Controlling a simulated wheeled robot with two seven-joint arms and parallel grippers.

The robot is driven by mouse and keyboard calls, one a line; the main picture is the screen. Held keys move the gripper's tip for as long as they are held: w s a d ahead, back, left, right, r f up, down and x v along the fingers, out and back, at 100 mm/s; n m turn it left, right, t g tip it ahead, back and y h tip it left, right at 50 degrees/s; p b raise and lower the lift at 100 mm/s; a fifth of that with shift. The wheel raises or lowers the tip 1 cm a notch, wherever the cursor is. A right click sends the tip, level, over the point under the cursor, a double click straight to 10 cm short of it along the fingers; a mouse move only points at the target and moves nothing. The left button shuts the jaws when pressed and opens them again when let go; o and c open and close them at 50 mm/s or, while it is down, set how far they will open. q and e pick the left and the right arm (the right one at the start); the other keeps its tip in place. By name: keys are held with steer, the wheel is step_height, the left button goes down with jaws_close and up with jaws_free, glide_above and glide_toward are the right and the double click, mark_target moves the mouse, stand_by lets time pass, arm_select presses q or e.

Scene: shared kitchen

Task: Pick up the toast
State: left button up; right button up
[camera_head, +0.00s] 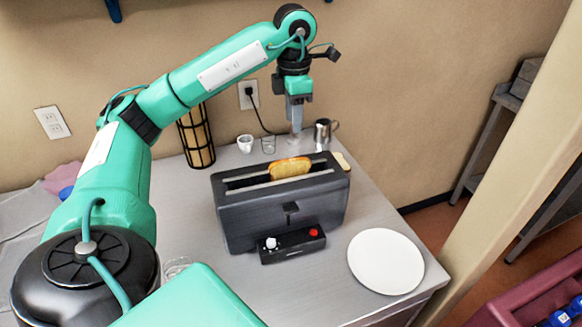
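A slice of golden toast (290,168) sticks up from the slot of a dark grey toaster (275,213) on the metal counter. Its lower part is hidden inside the slot. My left gripper (296,133) points down and appears just above the toast in the picture, apart from it. I see its fingers nearly edge-on, so their opening does not show. A pale tan piece, perhaps bread, (342,161) shows behind the toaster's right end. My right gripper is out of the picture.
A white plate (385,261) lies at the counter's right front, with nothing on it. A white cup (245,143), a glass (268,145) and a metal mug (323,131) stand behind the toaster. A dark lattice cylinder (196,136) stands near the wall.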

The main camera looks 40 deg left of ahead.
mark_target(290, 159)
arm_select(q)
steer(key=f, duration=0.8)
steer(key=shift+s+d, duration=0.2)
steer(key=shift+s, duration=0.2)
steer(key=f, duration=0.1)
steer(key=f+p, duration=0.1)
steer(key=f, duration=0.1)
steer(key=shift+s+a+f+p, duration=0.15)
steer(key=shift+a+f+p, duration=0.15)
steer(key=shift+f, duration=0.55)
jaws_close()
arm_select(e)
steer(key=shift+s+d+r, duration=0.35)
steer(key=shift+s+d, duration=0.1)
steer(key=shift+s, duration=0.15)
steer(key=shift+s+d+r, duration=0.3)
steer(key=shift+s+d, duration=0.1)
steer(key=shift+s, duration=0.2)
